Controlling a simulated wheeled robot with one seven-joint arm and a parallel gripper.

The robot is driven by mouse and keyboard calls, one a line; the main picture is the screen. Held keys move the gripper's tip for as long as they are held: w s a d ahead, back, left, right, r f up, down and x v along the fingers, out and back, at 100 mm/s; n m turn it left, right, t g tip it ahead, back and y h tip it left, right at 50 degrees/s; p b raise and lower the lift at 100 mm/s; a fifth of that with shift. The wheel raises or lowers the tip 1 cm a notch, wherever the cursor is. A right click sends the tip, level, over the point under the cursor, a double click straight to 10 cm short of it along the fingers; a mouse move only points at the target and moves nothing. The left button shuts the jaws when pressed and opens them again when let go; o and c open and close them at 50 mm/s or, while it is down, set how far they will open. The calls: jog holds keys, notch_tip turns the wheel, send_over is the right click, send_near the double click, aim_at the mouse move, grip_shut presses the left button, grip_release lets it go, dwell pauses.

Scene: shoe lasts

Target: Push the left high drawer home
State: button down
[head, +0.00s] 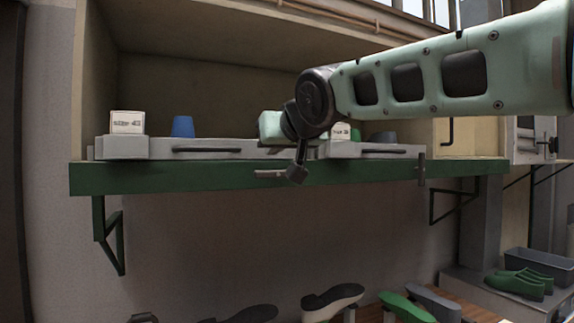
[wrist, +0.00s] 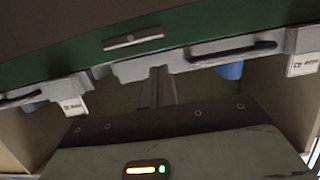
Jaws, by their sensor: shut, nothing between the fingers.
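My gripper (head: 297,173) is shut and empty, pointing down near the drawer's right end, in front of the shelf edge. In the wrist view the narrow shut fingers (wrist: 162,88) reach toward the drawer front; whether they touch it is unclear.
A second grey drawer (head: 372,151) stands to the right. A labelled box (head: 128,122) and a blue cup (head: 183,126) stand at the left. A metal pull (head: 270,174) sits on the green edge (head: 180,178). Shoe lasts (head: 332,299) lie below.

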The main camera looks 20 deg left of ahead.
jog(key=shift+s+d+b, duration=1.85)
jog(key=shift+d+b, duration=0.3)
jog(key=shift+b, duration=0.05)
jog(key=s+d+f+g+h+b, duration=0.1)
jog(key=s+d+f+g+h, duration=0.15)
jog(key=d+f, duration=0.75)
jog(key=s+d+f+g+h+b, duration=0.2)
jog(key=s+d+f+h, duration=0.15)
jog(key=f, duration=1.25)
jog(key=s+d+f+m+g+h+b, duration=0.1)
jog(key=s+d+f+g+h, duration=0.1)
jog(key=s+d+f, duration=0.7)
jog(key=s+d+f+m+g+h+b, duration=0.1)
jog(key=s+d+f+g+h, duration=0.1)
jog(key=s+d+f, duration=0.8)
jog(key=d+f+g, duration=0.1)
jog(key=d+f, duration=0.2)
jog(key=d, duration=0.1)
jog(key=shift+s+d+h, duration=0.15)
jog(key=shift+d+h, duration=0.15)
jog(key=shift+d, duration=0.1)
